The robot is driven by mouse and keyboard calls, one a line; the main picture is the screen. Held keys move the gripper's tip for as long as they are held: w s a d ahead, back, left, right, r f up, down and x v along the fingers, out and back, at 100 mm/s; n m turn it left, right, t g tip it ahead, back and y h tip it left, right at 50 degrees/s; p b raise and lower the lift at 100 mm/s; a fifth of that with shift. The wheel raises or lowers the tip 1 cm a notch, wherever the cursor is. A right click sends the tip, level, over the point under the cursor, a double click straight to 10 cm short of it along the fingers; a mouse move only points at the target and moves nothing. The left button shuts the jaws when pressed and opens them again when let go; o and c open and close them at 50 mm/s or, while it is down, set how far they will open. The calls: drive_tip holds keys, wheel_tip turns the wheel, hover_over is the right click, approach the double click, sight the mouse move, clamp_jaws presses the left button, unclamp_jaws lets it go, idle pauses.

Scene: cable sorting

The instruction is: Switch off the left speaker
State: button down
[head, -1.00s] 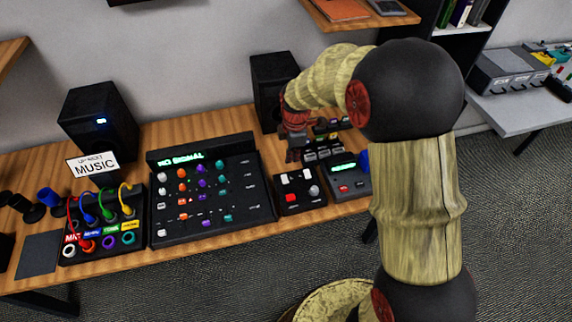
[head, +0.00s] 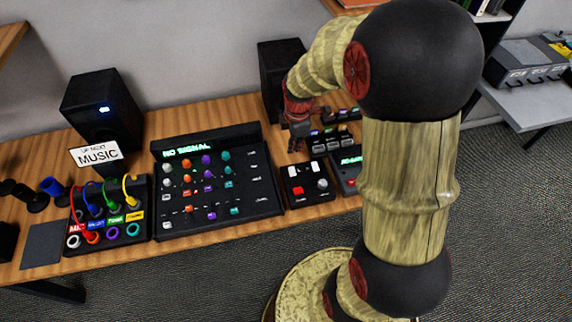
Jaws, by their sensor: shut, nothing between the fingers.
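The left speaker (head: 98,108) is a black box at the back left of the wooden desk. A small blue light (head: 104,110) glows on its front. A second black speaker (head: 272,75) stands at the back right, partly behind my arm, and no light shows on its visible part. My gripper (head: 296,140) points down in front of this right speaker, far to the right of the left speaker. It is small and dark here. Its fingers look closed and hold nothing that I can see.
A mixer (head: 214,185) reading "NO SIGNAL" fills the middle of the desk. A patch box (head: 108,215) with coloured cables and an "UP NEXT MUSIC" sign (head: 96,154) stand before the left speaker. Small control boxes (head: 308,184) sit below my gripper.

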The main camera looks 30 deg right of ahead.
sight(293, 173)
drive_tip(key=shift+f, duration=0.15)
drive_tip(key=f+b, duration=0.1)
drive_tip(key=f, duration=0.3)
drive_tip(key=w+f+b, duration=0.1)
drive_tip(key=f+b, duration=0.1)
drive_tip(key=f, duration=0.2)
drive_tip(key=f+b, duration=0.1)
drive_tip(key=f, duration=0.4)
drive_tip(key=shift+w+d+b, duration=0.2)
drive_tip(key=shift+w+b, duration=0.05)
drive_tip(key=shift+b, duration=0.1)
drive_tip(key=shift+w+f, duration=0.1)
drive_tip(key=shift+f, duration=0.25)
drive_tip(key=shift+w+d+f, duration=0.1)
drive_tip(key=shift+w+f, duration=0.05)
drive_tip(key=shift+f, duration=0.2)
drive_tip(key=shift+s, duration=0.2)
drive_tip(key=shift+s+a+p, duration=0.3)
drive_tip(key=shift+s+p, duration=0.05)
drive_tip(key=shift+s, duration=0.35)
